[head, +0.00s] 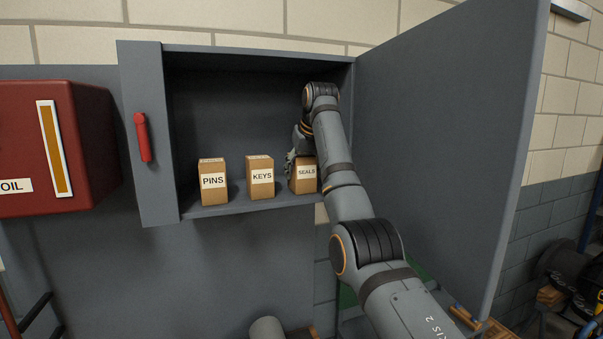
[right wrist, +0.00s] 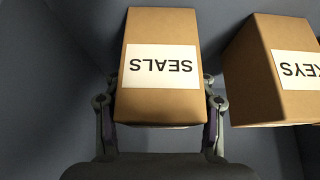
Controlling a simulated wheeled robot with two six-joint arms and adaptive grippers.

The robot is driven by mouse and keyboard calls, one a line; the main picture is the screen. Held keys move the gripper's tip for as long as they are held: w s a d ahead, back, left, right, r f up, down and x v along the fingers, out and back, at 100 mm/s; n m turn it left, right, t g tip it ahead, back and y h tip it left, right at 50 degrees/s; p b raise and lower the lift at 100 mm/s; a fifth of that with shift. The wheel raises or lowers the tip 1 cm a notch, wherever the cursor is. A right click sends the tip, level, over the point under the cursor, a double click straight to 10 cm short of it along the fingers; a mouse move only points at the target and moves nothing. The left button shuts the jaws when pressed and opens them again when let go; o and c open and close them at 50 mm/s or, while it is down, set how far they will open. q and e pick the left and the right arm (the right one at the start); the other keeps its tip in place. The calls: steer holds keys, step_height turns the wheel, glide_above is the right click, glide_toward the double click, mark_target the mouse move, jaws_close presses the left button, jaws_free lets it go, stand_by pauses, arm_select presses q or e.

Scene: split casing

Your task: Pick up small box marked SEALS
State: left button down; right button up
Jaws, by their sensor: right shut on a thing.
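The small brown box marked SEALS (head: 306,175) stands on the cabinet shelf, at the right end of a row of boxes. In the right wrist view the SEALS box (right wrist: 160,95) fills the middle, its label upside down. My right gripper (right wrist: 160,110) has one finger on each side of the box and is shut on it. In the head view my right gripper (head: 291,160) is partly hidden by my arm. Whether the box is clear of the shelf I cannot tell. My left gripper is in neither view.
The KEYS box (head: 260,178) stands just left of the SEALS box with a small gap, and the PINS box (head: 213,183) is farther left. The cabinet's open door (head: 450,130) is to the right of my arm. A red OIL container (head: 90,130) is at the left.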

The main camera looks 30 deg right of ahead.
steer(key=shift+r, duration=0.7)
steer(key=v, duration=0.2)
steer(key=b+v, duration=0.1)
steer(key=v, duration=0.5)
steer(key=shift+w+a+r+b, duration=0.1)
steer(key=shift+a+r+b, duration=0.05)
steer(key=shift+a+b, duration=0.2)
steer(key=s+a+r+b, duration=0.3)
steer(key=s+r+b, duration=0.1)
steer(key=s, duration=0.5)
steer(key=shift+r+b, duration=0.25)
steer(key=shift+b, duration=0.45)
